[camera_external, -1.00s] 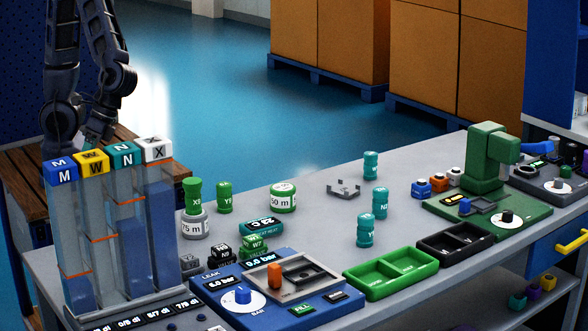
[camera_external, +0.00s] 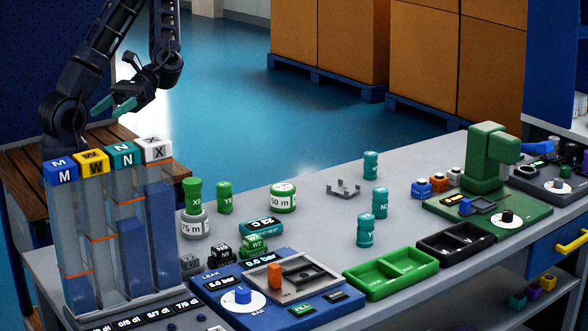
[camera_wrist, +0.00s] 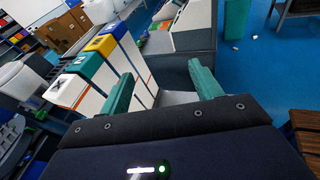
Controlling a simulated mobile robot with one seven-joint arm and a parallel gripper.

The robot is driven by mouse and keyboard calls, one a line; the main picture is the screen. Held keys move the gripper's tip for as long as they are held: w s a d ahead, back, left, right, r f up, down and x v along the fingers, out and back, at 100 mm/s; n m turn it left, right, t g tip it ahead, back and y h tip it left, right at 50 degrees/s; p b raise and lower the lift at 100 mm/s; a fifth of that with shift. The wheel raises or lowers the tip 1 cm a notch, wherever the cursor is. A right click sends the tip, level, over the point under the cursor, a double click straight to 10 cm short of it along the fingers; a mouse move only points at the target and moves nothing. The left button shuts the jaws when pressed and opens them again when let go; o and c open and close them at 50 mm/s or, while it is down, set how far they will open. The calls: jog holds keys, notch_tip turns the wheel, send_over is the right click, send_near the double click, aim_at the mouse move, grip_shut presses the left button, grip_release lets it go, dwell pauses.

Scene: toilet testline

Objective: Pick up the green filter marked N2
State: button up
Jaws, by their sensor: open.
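A teal-green cylinder (camera_external: 380,203), whose label seems to read N2, stands upright on the grey bench in the external view. Similar teal cylinders stand behind it (camera_external: 371,166) and in front of it (camera_external: 365,231), with labels starting with Y. Brighter green cylinders (camera_external: 194,194) (camera_external: 224,197) stand further left. My gripper (camera_external: 112,106) has teal fingers and is open and empty, raised behind the tall columns at the left, far from the N2 cylinder. In the wrist view its fingers (camera_wrist: 160,72) are spread apart, and I cannot make out the N2 cylinder there.
Tall clear columns with coloured caps (camera_external: 91,161) stand between my gripper and the bench. A green tray (camera_external: 391,272) and a black tray (camera_external: 454,243) lie in front of the cylinders. A grey pronged holder (camera_external: 343,188) is nearby. A green press (camera_external: 487,160) stands right.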

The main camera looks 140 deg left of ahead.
jog(key=s+a+r+n+t+h, duration=0.1)
jog(key=a+r+n+t, duration=0.25)
jog(key=a+r, duration=0.4)
jog(key=shift+m, duration=0.35)
jog(key=f, duration=1.3)
jog(key=d+f, duration=0.1)
jog(key=f, duration=2.5)
jog(key=shift+s+d, duration=0.1)
jog(key=shift+d, duration=0.25)
jog(key=shift+x, duration=2.5)
jog(key=c, duration=1.1)
